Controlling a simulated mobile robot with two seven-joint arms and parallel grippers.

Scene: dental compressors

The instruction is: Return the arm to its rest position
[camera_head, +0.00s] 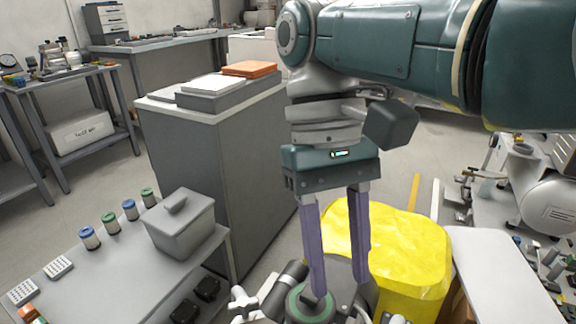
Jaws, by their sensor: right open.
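My right gripper (338,286) hangs from the teal arm that comes in from the right, in the middle of the head view. Its two purple fingers point down and stand apart, with nothing visible held between them. The fingertips are in front of a dark machine part with a green ring (311,301) at the bottom; I cannot tell whether they touch it. My left gripper is not in view.
A grey cabinet (215,150) with folders on top stands behind. A grey table (95,270) with a lidded box (180,226) and several small jars is at left. A yellow bag (405,255) is right of the gripper. A compressor tank (548,205) stands at far right.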

